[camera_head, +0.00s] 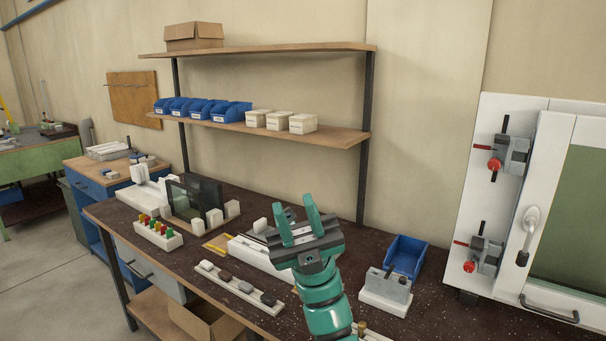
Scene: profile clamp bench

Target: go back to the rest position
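My gripper (298,224) is raised above the dark bench top, with its two green fingers spread apart and nothing seen between them. It points up and away from my body. My green arm runs down from it to the bottom edge of the picture and hides part of the bench. Behind and beside the gripper lies a white fixture block (255,252), partly covered by the gripper. I cannot tell how high the gripper is above it.
A white strip with dark and light pieces (225,276) lies left of my arm. A grey block on a white base (387,290) and a blue bin (406,256) stand to the right. A two-level shelf (270,51) is behind. A white cabinet with red-tipped clamps (537,195) stands at right.

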